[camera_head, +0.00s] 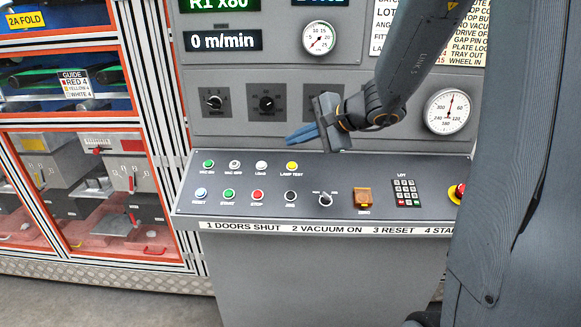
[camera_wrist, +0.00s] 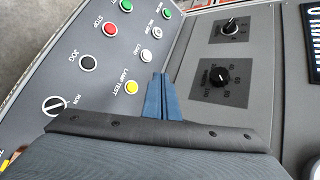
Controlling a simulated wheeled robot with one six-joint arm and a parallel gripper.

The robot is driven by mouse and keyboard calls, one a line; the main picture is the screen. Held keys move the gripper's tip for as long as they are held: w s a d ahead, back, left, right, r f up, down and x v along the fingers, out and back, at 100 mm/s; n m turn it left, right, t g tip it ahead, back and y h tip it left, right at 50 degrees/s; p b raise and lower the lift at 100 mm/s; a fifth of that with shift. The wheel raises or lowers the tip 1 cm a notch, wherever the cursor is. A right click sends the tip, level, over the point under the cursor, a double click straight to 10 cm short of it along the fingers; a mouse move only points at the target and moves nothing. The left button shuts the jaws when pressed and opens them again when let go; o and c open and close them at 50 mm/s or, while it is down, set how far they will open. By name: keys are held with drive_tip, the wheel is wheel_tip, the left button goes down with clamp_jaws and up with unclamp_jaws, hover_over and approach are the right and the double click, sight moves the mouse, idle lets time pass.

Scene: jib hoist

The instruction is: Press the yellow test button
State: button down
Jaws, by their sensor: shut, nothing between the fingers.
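The yellow button (camera_head: 292,166), labelled LAMP TEST, sits at the right end of the upper button row on the sloped console. It also shows in the wrist view (camera_wrist: 132,87), to the left of my blue fingers. My gripper (camera_head: 288,139) is above and behind the button, near the console's rear edge, with its fingers pointing left in the head view. The fingers (camera_wrist: 160,80) are shut together and hold nothing. They appear apart from the button; the exact gap cannot be told.
White (camera_head: 261,166) and green (camera_head: 209,164) buttons share the upper row. Red (camera_head: 257,195), green and black buttons, a selector switch (camera_head: 325,200), an orange cover (camera_head: 362,196), a keypad (camera_head: 405,192) and a red stop button (camera_head: 457,192) are below or right. Knobs (camera_head: 266,103) are on the upright panel.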

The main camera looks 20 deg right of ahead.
drive_tip(key=f+b, duration=0.1)
drive_tip(key=w+f+b, duration=0.1)
drive_tip(key=f, duration=0.1)
drive_tip(key=w+f+b, duration=0.1)
drive_tip(key=f, duration=0.1)
drive_tip(key=shift+d+f, duration=0.15)
drive_tip(key=shift+d, duration=0.2)
drive_tip(key=shift+w+d+f+b, duration=0.1)
drive_tip(key=shift+w+f+b, duration=0.25)
drive_tip(key=shift+f+b, duration=0.35)
drive_tip(key=shift+w+d+f+b, duration=0.1)
drive_tip(key=shift+w+f+b, duration=0.15)
drive_tip(key=shift+f+b, duration=0.75)
idle(2.0)
drive_tip(key=shift+r, duration=0.4)
drive_tip(key=shift+s+r, duration=0.35)
drive_tip(key=shift+r, duration=0.3)
drive_tip(key=r+p, duration=0.1)
drive_tip(key=s+r+p, duration=0.1)
drive_tip(key=r, duration=0.1)
drive_tip(key=r+p, duration=0.1)
drive_tip(key=shift+s+a+r, duration=0.3)
drive_tip(key=shift+s+a, duration=0.1)
idle(0.5)
